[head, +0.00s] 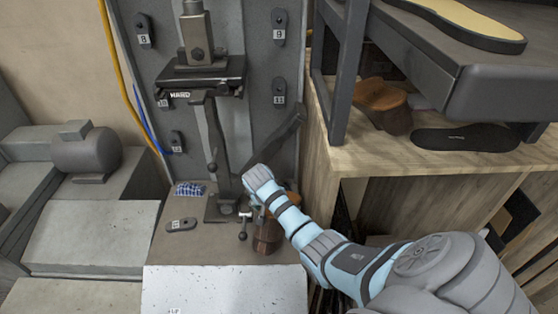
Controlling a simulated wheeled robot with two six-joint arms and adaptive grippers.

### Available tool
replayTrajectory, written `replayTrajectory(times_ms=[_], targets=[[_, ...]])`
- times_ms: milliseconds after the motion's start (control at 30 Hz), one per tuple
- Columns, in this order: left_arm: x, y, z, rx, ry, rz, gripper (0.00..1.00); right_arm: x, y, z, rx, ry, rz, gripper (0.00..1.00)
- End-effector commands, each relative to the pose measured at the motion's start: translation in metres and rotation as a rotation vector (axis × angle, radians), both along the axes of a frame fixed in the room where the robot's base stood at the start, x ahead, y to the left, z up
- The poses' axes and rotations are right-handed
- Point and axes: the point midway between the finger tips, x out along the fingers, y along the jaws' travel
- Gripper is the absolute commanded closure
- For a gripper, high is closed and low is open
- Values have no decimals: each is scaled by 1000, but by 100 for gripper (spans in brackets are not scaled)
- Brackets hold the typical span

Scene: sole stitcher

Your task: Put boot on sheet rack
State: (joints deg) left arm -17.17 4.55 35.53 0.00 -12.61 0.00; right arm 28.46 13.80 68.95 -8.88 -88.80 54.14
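A brown boot-like object (266,234) stands at the foot of the machine, in the middle of the head view. My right arm (328,248) comes in from the right and crosses in front of it, hiding much of it. The fingers of my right gripper are hidden behind the wrist, so I cannot tell their opening or whether they touch the brown object. Another brown boot-like piece (383,105) lies on the wooden shelf (360,157) at the right, under a dark metal rack (500,75). My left gripper is not in view.
A black sole (465,138) lies on the wooden shelf, and a yellow-topped sole (460,20) lies on the rack above. The grey machine (222,125) stands behind my wrist. A blue checked cloth (190,188) and a small dark plate (182,224) lie left of it.

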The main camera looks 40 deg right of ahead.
Motion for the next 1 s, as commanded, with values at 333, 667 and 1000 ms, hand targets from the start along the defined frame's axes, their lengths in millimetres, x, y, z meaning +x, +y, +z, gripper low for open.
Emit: replayTrajectory(times_ms=[333,667,1000], targets=[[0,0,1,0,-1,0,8,0,0,1,0,-1,0,31],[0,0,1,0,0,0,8,1,0,1,0,-1,0,70],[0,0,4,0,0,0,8,1,0,13,-1,-3,1,70]])
